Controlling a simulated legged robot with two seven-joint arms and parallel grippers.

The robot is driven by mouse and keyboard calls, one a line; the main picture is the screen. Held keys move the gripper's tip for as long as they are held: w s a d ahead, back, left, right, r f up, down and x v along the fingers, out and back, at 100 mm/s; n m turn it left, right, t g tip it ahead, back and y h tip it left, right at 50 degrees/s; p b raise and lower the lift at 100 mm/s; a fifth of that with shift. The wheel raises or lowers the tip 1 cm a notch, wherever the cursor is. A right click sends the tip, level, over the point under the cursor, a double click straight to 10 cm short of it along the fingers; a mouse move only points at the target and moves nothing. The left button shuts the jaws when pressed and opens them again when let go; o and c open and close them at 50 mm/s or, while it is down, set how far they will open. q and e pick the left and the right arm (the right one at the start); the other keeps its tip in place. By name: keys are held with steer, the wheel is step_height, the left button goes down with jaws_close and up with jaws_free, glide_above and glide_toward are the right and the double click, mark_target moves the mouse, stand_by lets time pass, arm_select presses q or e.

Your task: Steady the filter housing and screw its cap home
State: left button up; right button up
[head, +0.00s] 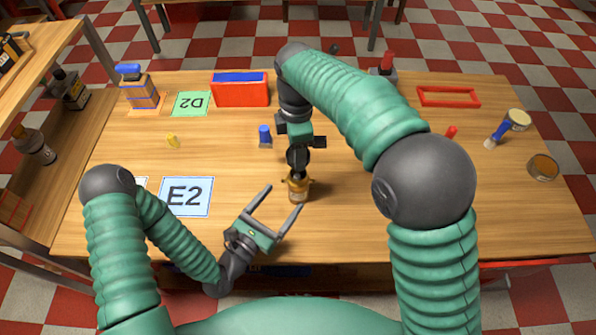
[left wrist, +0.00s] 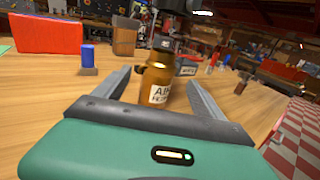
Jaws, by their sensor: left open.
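The filter housing (head: 298,187) is an amber-brown bottle shape standing upright near the table's front middle. In the left wrist view the housing (left wrist: 157,82) shows a white label beginning "AI". My left gripper (head: 283,198) is open, its two fingers pointing at the housing, which stands between or just past the fingertips, apparently not gripped. My right gripper (head: 297,155) points down directly above the housing. A dark part (left wrist: 165,44) sits over the housing's neck in the left wrist view; I cannot tell cap from gripper there. The right fingertips are not clear.
A blue-topped piece (head: 265,136) stands left of the right gripper. The E2 card (head: 187,196) lies to the left and a red bin (head: 240,91) stands behind. A red frame (head: 449,96) and a round tin (head: 543,167) are at the right. The table's front edge is close.

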mark_target(302, 173)
arm_select(q)
steer(key=shift+w+f, duration=0.1)
steer(key=shift+w, duration=0.25)
steer(key=shift+s+r, duration=0.3)
steer(key=shift+s, duration=0.15)
steer(key=x, duration=1.2)
steer(key=shift+w+f, duration=0.2)
steer(key=shift+s, duration=0.1)
steer(key=shift+c, duration=0.4)
jaws_close()
